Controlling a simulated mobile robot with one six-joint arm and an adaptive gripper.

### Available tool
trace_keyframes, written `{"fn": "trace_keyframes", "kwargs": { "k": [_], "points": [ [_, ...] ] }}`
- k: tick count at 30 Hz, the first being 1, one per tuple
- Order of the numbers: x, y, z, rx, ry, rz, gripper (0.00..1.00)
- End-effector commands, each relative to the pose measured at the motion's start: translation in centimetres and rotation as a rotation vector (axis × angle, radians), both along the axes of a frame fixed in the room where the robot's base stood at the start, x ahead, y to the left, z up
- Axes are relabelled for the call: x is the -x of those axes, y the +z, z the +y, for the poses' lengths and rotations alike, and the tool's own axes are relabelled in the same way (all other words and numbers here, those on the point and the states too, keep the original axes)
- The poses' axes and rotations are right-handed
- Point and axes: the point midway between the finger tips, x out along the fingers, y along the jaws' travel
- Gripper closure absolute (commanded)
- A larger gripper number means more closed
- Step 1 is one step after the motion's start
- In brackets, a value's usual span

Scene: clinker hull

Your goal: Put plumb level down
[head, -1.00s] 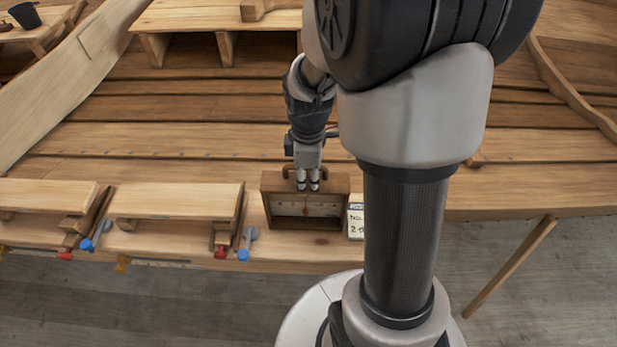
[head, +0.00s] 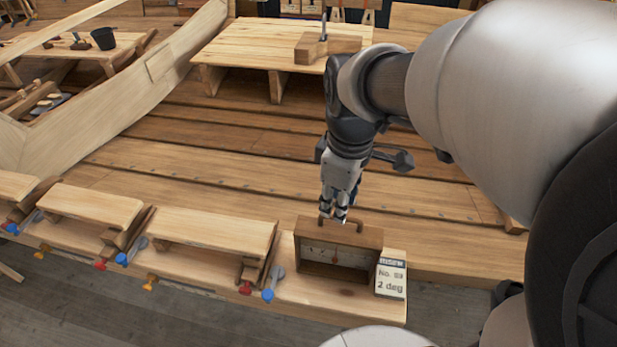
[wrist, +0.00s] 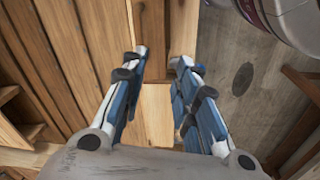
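The plumb level looks like a wooden box frame (head: 371,238) with an arched handle on top, a pale scale and a small red mark inside. It stands upright on the plank at the hull's near edge. My gripper (head: 340,212) points down just above and behind the handle in the head view. In the wrist view my gripper (wrist: 163,55) has its two blue-and-white fingers apart, with no object clearly held between them. Whether a finger touches the handle cannot be told.
A card (head: 390,279) reading "2 deg" is at the level's right. A low wooden bench (head: 215,230) with red and blue clamps is at its left. A raised wooden platform (head: 265,45) carrying a block (head: 313,50) stands behind. Planking behind the level is clear.

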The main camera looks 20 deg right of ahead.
Motion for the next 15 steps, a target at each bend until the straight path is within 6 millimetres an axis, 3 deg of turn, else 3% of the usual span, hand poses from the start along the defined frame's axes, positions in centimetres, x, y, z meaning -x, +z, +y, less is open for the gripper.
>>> {"fn": "trace_keyframes", "kwargs": {
  "k": [3, 7, 15],
  "points": [
    [3.5, 2.4, 2.9, -0.028, -0.208, -0.110, 0.72],
    [6.8, 3.3, 5.1, -0.090, -0.424, -0.204, 0.72],
    [10.2, 3.3, 6.8, -0.196, -0.666, -0.292, 0.72]
  ]
}}
